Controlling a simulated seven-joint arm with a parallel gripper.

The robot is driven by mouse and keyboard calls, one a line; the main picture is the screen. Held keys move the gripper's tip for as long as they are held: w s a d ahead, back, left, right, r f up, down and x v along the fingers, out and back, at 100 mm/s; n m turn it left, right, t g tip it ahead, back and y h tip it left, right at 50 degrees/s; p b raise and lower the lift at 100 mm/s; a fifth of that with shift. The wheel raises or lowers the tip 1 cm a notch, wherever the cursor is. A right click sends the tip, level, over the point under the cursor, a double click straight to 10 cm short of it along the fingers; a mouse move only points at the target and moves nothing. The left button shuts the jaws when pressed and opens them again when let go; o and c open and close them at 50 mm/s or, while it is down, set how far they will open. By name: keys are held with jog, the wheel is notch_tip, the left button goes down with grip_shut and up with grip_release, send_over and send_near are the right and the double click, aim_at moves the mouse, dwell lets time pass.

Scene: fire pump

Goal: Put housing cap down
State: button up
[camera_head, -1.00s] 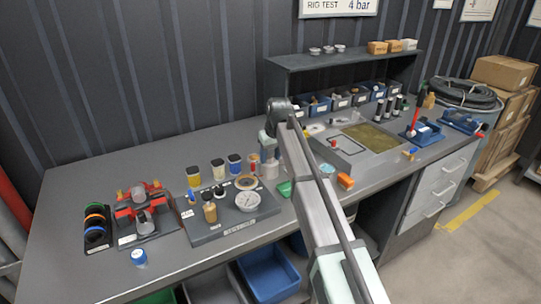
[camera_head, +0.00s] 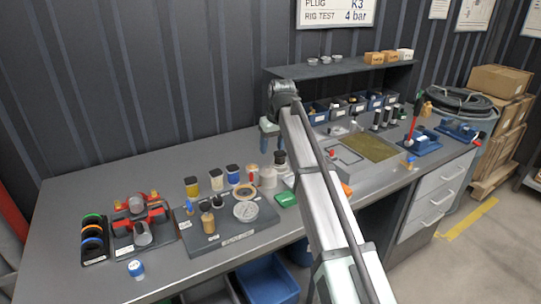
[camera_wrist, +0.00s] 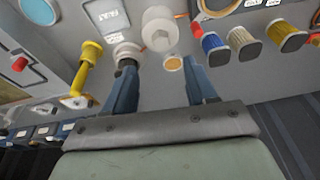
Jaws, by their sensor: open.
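My gripper (camera_head: 272,150) hangs above the bench beside the row of jars. In the wrist view its two blue fingers (camera_wrist: 158,72) are spread wide with nothing held between them. Just past the left fingertip is a white round piece with a dark part (camera_wrist: 126,54). A wide white cylinder (camera_wrist: 160,30) stands farther off between the fingers. A small tan disc (camera_wrist: 173,63) lies near the right fingertip. In the head view a dark-topped piece (camera_head: 280,158) and a pale cylinder (camera_head: 268,178) stand below the gripper. I cannot tell for certain which piece is the housing cap.
A green block (camera_head: 286,199) sits close to the arm. The back left of the bench is clear.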

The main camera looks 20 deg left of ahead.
jog(key=shift+v, duration=1.3)
jog(key=shift+d, duration=0.1)
